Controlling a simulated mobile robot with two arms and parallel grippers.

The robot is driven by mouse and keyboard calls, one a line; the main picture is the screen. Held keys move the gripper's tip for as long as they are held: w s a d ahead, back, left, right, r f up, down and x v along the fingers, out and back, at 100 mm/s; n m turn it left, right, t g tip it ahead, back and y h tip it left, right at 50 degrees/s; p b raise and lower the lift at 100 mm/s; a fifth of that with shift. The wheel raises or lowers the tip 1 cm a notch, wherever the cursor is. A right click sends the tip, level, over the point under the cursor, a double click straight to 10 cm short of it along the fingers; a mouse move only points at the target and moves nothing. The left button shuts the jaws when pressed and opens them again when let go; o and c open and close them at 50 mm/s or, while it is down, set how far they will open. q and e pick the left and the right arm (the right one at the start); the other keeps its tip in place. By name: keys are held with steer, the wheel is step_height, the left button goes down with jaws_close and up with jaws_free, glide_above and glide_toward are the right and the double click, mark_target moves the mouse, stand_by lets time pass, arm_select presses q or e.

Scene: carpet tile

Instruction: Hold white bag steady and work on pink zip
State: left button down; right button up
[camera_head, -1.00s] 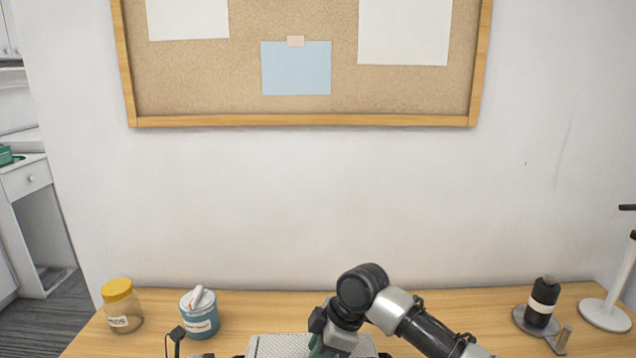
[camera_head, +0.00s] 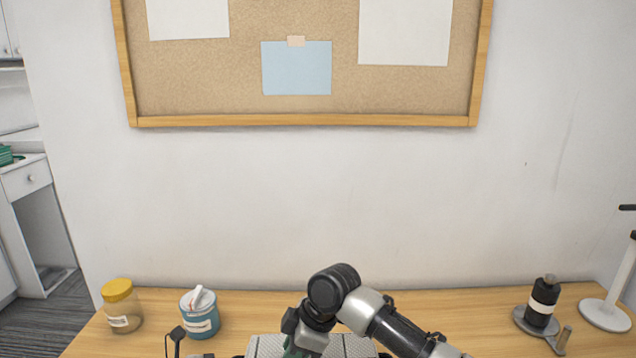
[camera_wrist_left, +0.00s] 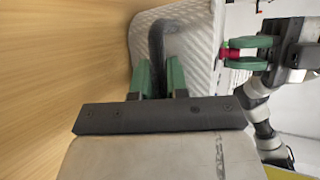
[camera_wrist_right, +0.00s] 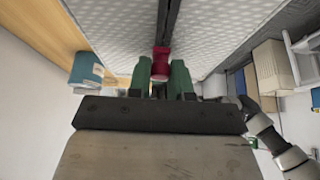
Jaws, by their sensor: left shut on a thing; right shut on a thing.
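The white quilted bag (camera_wrist_left: 190,55) lies on the table; only its top edge shows in the head view (camera_head: 268,342). My left gripper (camera_wrist_left: 158,75) is shut on a dark strap-like part (camera_wrist_left: 157,42) at the bag's end. The pink zip pull (camera_wrist_right: 160,60), deep pinkish red, sits on a dark zip line (camera_wrist_right: 169,22) across the bag. My right gripper (camera_wrist_right: 163,78) is shut on the pull, which also shows between its green fingers in the left wrist view (camera_wrist_left: 233,53). In the head view, my right gripper's fingertips are hidden below the picture edge.
A yellow-lidded jar (camera_head: 121,308) and a blue tub (camera_head: 200,315) stand on the wooden table (camera_head: 440,310) at left. A black bottle (camera_head: 543,300) and a white stand (camera_head: 606,312) are at right. A wall with a corkboard (camera_head: 300,112) rises behind. The table between bag and bottle looks clear.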

steer(key=shift+a, duration=2.5)
steer(key=shift+s+a, duration=0.1)
steer(key=shift+a, duration=0.7)
steer(key=o, duration=0.6)
steer(key=shift+d, duration=0.1)
steer(key=shift+r, duration=0.1)
steer(key=shift+v, duration=2.95)
